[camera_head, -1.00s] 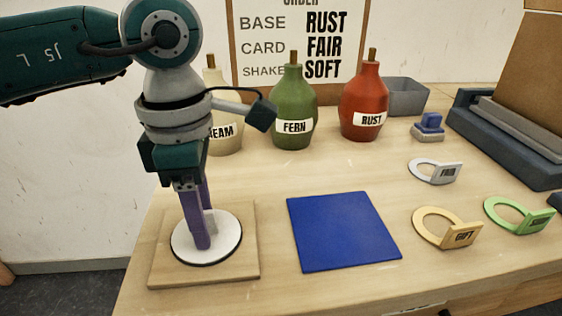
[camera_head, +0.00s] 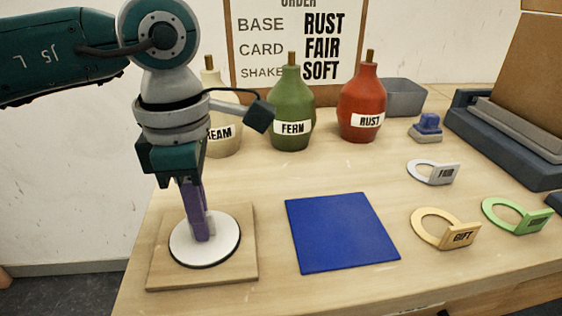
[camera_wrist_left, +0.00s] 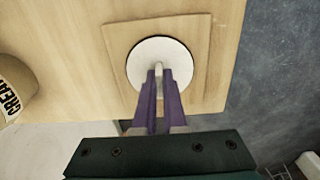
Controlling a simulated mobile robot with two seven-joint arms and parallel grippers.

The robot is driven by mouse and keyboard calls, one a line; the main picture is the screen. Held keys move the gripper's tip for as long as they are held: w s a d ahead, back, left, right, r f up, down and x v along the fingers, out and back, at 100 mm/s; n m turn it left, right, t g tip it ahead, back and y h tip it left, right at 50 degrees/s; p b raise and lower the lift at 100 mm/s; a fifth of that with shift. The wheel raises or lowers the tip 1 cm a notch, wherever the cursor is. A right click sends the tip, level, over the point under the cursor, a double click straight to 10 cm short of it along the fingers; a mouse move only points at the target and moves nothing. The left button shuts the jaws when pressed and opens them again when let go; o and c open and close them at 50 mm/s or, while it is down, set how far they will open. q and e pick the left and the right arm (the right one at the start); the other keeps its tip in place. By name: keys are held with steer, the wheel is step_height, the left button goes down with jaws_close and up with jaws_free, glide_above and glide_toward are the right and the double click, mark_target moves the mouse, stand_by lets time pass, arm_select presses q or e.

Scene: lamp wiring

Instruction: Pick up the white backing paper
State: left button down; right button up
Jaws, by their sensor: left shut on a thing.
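The white backing paper (camera_head: 224,249) is a round white disc with a dark rim below it, lying on a square wooden board (camera_head: 163,272) at the table's left. It also shows in the left wrist view (camera_wrist_left: 141,60), with a small pale upright tab near its middle. My left gripper (camera_head: 202,238) points down at the disc with its purple fingers. In the left wrist view the fingers (camera_wrist_left: 159,76) are shut on the tab of the backing paper. The disc looks flat on the board. My right gripper is not in view.
A blue square mat (camera_head: 342,232) lies right of the board. Cream (camera_head: 224,145), green FERN (camera_head: 292,108) and red RUST (camera_head: 361,105) bottles stand behind. Ring-shaped tags, including the yellow GIFT one (camera_head: 424,236), lie at right. A grey bin (camera_head: 404,98) stands at the back.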

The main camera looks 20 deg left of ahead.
arm_select(q)
step_height(320, 180, up, 26)
steer(key=p, duration=0.7)
stand_by(0.9)
